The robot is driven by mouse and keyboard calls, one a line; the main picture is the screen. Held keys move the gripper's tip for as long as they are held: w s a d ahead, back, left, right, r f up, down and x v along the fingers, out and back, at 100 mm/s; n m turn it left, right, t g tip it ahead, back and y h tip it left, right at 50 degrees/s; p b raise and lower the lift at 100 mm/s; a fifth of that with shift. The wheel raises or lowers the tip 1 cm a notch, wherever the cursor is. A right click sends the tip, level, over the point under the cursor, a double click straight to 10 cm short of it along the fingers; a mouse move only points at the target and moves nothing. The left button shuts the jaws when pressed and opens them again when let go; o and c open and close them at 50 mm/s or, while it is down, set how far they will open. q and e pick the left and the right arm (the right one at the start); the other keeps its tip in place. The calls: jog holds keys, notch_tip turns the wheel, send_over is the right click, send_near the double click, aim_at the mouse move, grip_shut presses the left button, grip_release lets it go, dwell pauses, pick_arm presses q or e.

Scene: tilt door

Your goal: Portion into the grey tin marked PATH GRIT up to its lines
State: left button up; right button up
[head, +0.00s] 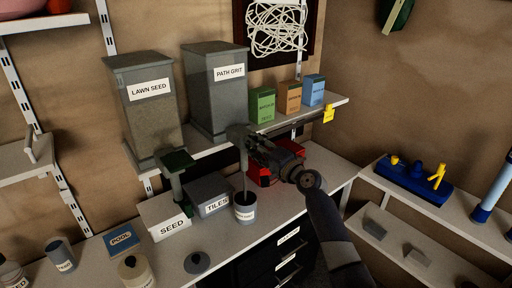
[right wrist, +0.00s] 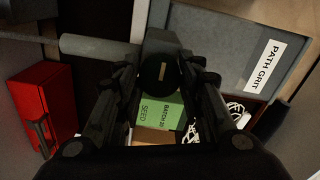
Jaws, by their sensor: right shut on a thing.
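The grey PATH GRIT bin (head: 215,92) stands on the shelf, its label also readable in the right wrist view (right wrist: 265,65). A grey spout with a tilting part (head: 238,131) sits at its lower front. My right gripper (head: 248,141) is shut on the grey door handle (right wrist: 160,50) there. A narrow grey column runs down from the spout to a small grey tin (head: 245,213) on the bench; I cannot tell whether it is chute or falling grit. The tin is upright, its mouth dark, its label too small to read surely. Its lines and fill level are unclear. My left gripper is out of view.
The LAWN SEED bin (head: 150,105) with a green spout (head: 177,162) stands to the left. SEED (head: 165,219) and TILES (head: 209,194) boxes flank the tin's left. A round grey lid (head: 198,262) lies in front. A red box (head: 262,176) is behind my gripper.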

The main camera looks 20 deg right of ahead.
jog(key=o, duration=1.1)
jog(key=shift+c, duration=0.2)
jog(key=v, duration=1.2)
notch_tip(320, 180, down, 20)
jog(key=s+d+g+h, duration=0.1)
jog(key=s+g+h, duration=0.1)
jog(key=g+h, duration=0.1)
jog(key=s+f+n+g+h, duration=0.15)
jog(key=s+f, duration=0.25)
jog(key=f, duration=0.4)
jog(key=s+f+n+g, duration=0.1)
jog(key=s+f+g, duration=0.15)
jog(key=f, duration=0.45)
jog(key=s+f+n+g, duration=0.1)
jog(key=s+f, duration=0.4)
jog(key=f, duration=0.3)
jog(key=s+a+f+n+g, duration=0.1)
jog(key=s+f+n+g, duration=0.1)
jog(key=s+f, duration=0.6)
jog(key=s+a+f+n+g+h, duration=0.1)
jog(key=s+f, duration=0.7)
jog(key=s, duration=1.3)
jog(key=s+a+f+n+g, duration=0.2)
jog(key=s+f+n+g, duration=0.3)
jog(key=s, duration=1)
notch_tip(320, 180, down, 3)
jog(key=shift+a+n+h, duration=0.35)
jog(key=shift+n, duration=0.7)
